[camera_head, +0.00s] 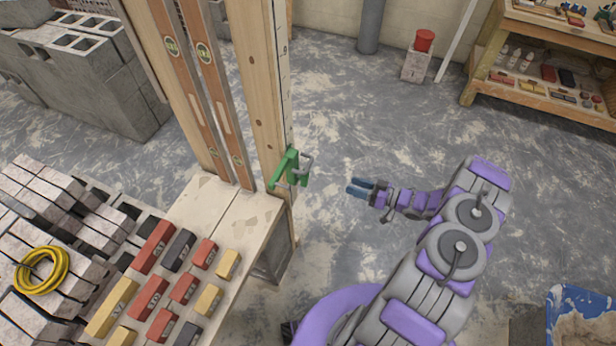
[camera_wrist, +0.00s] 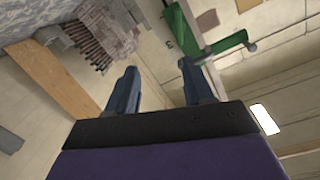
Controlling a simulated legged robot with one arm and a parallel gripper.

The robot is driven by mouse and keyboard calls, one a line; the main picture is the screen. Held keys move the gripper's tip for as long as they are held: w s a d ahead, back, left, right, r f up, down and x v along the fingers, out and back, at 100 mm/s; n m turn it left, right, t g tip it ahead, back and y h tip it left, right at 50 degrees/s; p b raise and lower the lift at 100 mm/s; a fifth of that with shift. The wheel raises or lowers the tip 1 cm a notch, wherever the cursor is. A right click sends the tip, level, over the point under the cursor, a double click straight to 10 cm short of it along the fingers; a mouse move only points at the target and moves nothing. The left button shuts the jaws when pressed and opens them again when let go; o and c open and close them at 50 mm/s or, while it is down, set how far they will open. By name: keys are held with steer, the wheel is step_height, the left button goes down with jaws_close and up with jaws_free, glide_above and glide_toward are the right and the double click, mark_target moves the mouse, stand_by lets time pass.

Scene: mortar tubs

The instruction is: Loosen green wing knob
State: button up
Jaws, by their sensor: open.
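A green clamp-like piece (camera_head: 286,169) with a grey metal bar sits on the lower part of a tall wooden post (camera_head: 262,100), above a wooden bench. The wing knob cannot be told apart clearly from the rest of the green piece. My gripper (camera_head: 360,188) is open and empty, to the right of the green piece with a clear gap between. In the wrist view the two blue fingers (camera_wrist: 160,90) are spread apart. The green piece (camera_wrist: 230,42) shows there beyond the right finger, at the upper right.
The wooden bench (camera_head: 235,215) at the left holds several red, yellow and dark blocks (camera_head: 152,247). A yellow coil (camera_head: 42,271) lies on bricks at far left. Two spirit levels (camera_head: 205,55) lean by the post. The floor (camera_head: 400,130) behind my gripper is clear.

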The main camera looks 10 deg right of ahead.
mark_target(307, 178)
steer(key=shift+y, duration=0.7)
steer(key=b+x, duration=0.1)
steer(key=x, duration=0.4)
steer(key=s+a+x, duration=0.1)
steer(key=x, duration=0.5)
steer(key=s+b+x, duration=0.1)
steer(key=x, duration=0.4)
steer(key=shift+w+a+f+b, duration=0.1)
steer(key=shift+a+f+b, duration=0.1)
steer(key=shift+a+b, duration=0.3)
steer(key=shift+a, duration=0.1)
